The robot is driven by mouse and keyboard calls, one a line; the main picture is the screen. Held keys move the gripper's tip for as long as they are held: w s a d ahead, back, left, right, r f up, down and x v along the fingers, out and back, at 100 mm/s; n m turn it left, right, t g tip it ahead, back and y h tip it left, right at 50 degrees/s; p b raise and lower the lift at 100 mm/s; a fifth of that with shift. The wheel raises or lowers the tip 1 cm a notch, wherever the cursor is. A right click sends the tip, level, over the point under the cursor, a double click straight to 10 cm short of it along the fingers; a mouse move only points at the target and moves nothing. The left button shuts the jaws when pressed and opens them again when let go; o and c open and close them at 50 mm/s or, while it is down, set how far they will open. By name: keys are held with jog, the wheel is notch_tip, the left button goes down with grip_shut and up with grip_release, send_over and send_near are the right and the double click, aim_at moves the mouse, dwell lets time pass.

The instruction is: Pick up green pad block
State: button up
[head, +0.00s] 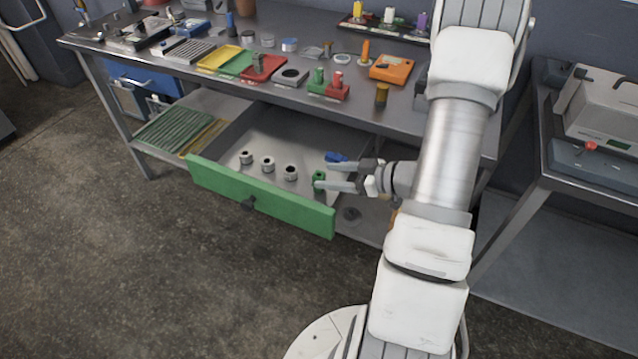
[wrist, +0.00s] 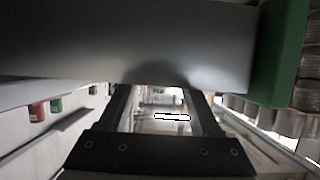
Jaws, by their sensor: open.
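A small green block (head: 319,176) with a dark top stands in the open drawer, near its right end, in the head view. It is most likely the green pad block. My gripper (head: 323,175) is open and reaches in from the right, with its fingertips around or just beside the block; I cannot tell which. In the wrist view my two dark fingers (wrist: 163,100) are apart, and no green block shows clearly between them. A blue object (head: 335,156) lies just behind the far finger.
The drawer's green front (head: 250,197) is close to my gripper; it also shows in the wrist view (wrist: 282,50). Several grey cylinders (head: 267,164) stand left in the drawer. The crowded tabletop (head: 215,75) overhangs behind, with another green block (head: 317,80) beside a red one (head: 337,87).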

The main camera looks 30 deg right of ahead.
aim_at(323, 176)
jog(key=x, duration=0.4)
jog(key=shift+w+a+f+b, duration=0.1)
jog(key=shift+a+f+b, duration=0.1)
jog(key=shift+b, duration=0.2)
jog(key=shift+c, duration=0.2)
grip_shut()
